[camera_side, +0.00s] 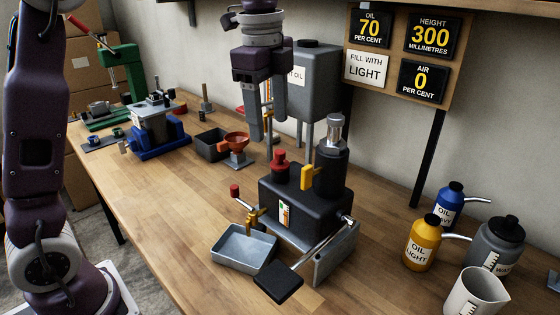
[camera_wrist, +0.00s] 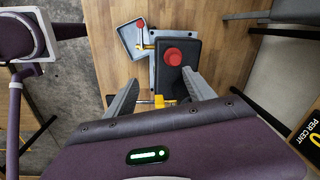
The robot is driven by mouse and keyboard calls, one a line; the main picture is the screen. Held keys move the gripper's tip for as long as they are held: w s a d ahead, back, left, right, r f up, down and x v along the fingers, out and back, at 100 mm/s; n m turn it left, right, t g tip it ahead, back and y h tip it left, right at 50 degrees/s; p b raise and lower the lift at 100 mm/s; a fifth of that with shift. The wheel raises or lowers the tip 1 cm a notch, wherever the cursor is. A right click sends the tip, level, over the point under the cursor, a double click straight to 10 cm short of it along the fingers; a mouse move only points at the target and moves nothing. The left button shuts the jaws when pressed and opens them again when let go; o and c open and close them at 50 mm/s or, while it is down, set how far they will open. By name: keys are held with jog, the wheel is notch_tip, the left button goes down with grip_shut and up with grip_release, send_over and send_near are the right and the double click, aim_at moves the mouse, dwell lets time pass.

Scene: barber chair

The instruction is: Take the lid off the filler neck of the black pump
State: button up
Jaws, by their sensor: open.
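The black pump (camera_side: 300,212) stands on the bench right of the middle in the side view. A red lid (camera_side: 279,158) sits on its filler neck, on the left part of the pump's top. In the wrist view the lid (camera_wrist: 173,56) shows from above on the black pump (camera_wrist: 188,50). My gripper (camera_side: 268,128) points down, above the lid and apart from it in the side view. In the wrist view my gripper (camera_wrist: 160,77) has its two fingers spread, with nothing between them; the lid appears just beyond the fingertips.
The pump's tall cylinder (camera_side: 331,165) with a yellow lever (camera_side: 308,178) rises beside the lid. A grey tray (camera_side: 243,249) and black pedal (camera_side: 278,282) are in front. A grey oil tank (camera_side: 313,85) stands behind. Bottles (camera_side: 423,245) are at right; the bench's left front is clear.

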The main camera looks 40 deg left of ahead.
aim_at(280, 151)
jog(key=w+f+m, duration=0.1)
jog(key=w, duration=0.1)
jog(key=w+f+m, duration=0.1)
jog(key=w, duration=0.1)
jog(key=shift+f+m+g, duration=0.1)
jog(key=shift+m+g, duration=0.3)
jog(key=f, duration=0.5)
jog(key=a+f, duration=0.1)
jog(key=f, duration=0.1)
jog(key=shift+s+f, duration=0.1)
jog(key=shift+f, duration=0.05)
grip_shut()
